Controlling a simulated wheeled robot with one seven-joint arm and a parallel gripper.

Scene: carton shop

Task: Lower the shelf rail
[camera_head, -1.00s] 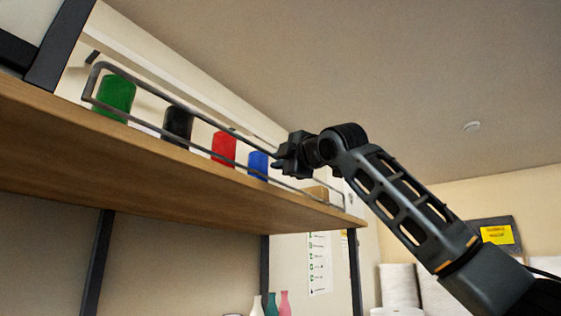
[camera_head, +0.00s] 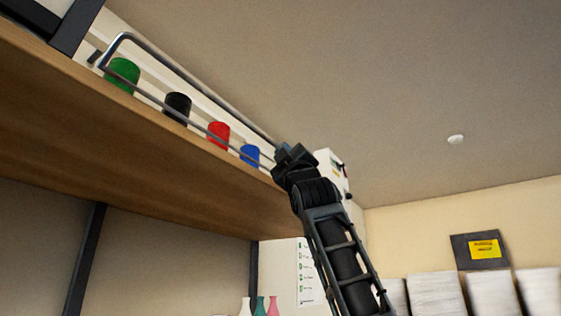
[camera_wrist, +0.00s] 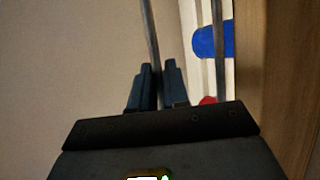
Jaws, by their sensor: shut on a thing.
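The shelf rail (camera_head: 190,81) is a grey metal bar frame along the front edge of the wooden shelf (camera_head: 120,135). Its upper bar stands above the shelf board, and the rail is upright. My gripper (camera_head: 284,152) is at the right part of the upper bar. In the wrist view my gripper (camera_wrist: 160,82) has its two dark fingers on either side of the rail bar (camera_wrist: 152,40), shut on it. The right end of the rail is hidden behind my arm in the head view.
Green (camera_head: 123,75), black (camera_head: 177,107), red (camera_head: 218,135) and blue (camera_head: 250,154) containers stand on the shelf behind the rail. Bottles (camera_head: 260,306) show below. White stacks (camera_head: 437,298) are at the lower right. The space in front of the shelf looks clear.

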